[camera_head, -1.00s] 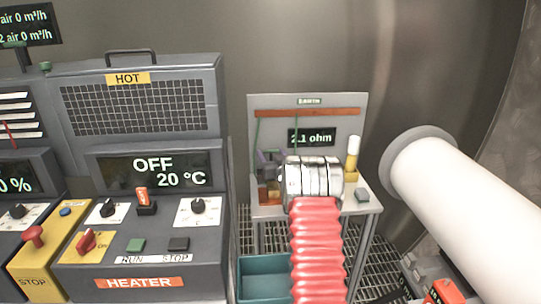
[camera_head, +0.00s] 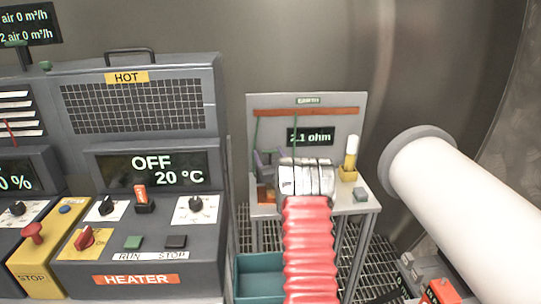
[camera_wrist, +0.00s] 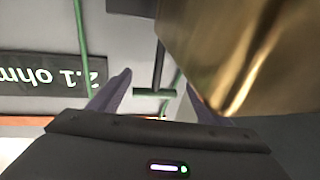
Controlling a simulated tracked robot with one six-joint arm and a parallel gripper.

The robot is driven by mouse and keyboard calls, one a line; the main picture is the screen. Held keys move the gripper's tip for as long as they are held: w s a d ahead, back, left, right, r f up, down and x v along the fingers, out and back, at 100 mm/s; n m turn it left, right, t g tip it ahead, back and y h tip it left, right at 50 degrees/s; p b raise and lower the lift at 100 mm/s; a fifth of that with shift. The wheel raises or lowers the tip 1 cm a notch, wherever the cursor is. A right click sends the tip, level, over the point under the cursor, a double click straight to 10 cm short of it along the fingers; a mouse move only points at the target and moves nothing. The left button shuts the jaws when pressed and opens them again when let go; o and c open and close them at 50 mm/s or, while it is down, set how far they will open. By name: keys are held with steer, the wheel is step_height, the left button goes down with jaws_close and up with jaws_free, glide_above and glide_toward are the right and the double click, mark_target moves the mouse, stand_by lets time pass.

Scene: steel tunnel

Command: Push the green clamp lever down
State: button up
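A green T-shaped lever end (camera_wrist: 153,93), which looks like the clamp lever, shows in the wrist view on a dark stem. It appears between the two purple-grey fingers of my gripper (camera_wrist: 157,82). The fingers are apart, with nothing seen gripped; I cannot tell whether either touches the lever. A large brass block (camera_wrist: 245,50) fills the upper right of the wrist view and covers part of the right finger. In the head view my silver wrist and red sleeve hide most of the clamp area, and the lever cannot be made out.
The earthing bench's back panel (camera_head: 345,115) carries a display (camera_head: 310,136) reading 2.1 ohm. A white-handled tool (camera_head: 351,155) stands in a yellow holder at the bench's right. The heater cabinet (camera_head: 140,215) is left, a teal bin (camera_head: 258,275) below, and a large white pipe (camera_head: 470,195) right.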

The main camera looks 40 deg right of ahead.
steer(key=shift+o, duration=0.9)
steer(key=shift+s, duration=0.1)
steer(key=shift+s+a+f, duration=0.1)
steer(key=shift+s, duration=0.3)
steer(key=v, duration=1.2)
steer(key=shift+s+a+f, duration=0.15)
steer(key=shift+s+a, duration=0.15)
